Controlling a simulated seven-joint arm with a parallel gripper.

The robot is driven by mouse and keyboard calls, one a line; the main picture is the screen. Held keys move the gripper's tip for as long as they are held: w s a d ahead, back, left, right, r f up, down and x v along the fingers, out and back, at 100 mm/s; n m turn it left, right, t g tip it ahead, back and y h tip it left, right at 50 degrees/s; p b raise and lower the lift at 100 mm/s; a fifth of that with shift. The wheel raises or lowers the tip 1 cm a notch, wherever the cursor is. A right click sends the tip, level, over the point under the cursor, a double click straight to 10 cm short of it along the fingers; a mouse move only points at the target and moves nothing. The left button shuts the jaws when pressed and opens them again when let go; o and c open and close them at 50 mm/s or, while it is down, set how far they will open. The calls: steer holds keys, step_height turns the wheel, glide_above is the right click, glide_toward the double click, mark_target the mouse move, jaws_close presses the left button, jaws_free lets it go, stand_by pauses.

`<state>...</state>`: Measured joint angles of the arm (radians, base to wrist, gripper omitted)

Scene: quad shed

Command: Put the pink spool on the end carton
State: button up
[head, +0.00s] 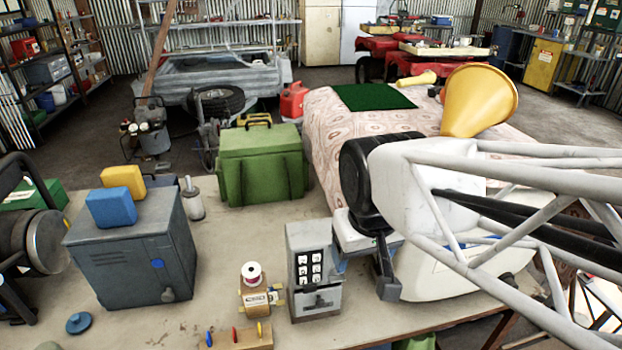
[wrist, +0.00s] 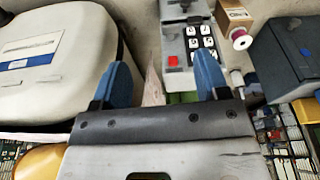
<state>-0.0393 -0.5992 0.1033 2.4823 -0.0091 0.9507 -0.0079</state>
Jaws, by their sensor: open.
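The pink spool (head: 254,274) has pale flanges and stands upright at a small cardboard carton (head: 256,300) near the table's front edge. I cannot tell whether it rests on this carton or just behind it. The wrist view shows the spool (wrist: 241,40) at the top right, overlapping the edge of the carton (wrist: 236,17). I cannot tell which carton is the end carton. My gripper (wrist: 163,78) is open and empty, with its blue fingers apart. In the head view it is to the right of the spool, past the grey keypad box, partly hidden by my arm.
The grey keypad box (head: 313,270) stands between my gripper and the spool. A grey cabinet (head: 135,250) with blue and yellow blocks is on the left. A green case (head: 262,165) stands behind. A white container (wrist: 55,60) lies beside my gripper.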

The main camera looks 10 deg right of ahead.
steer(key=shift+s+d+f+m, duration=0.1)
steer(key=shift+s+d+m, duration=0.1)
steer(key=shift+s+d, duration=0.3)
steer(key=shift+s+d+f+m, duration=0.1)
steer(key=shift+s+d+m, duration=0.15)
steer(key=shift+s, duration=0.4)
stand_by(0.6)
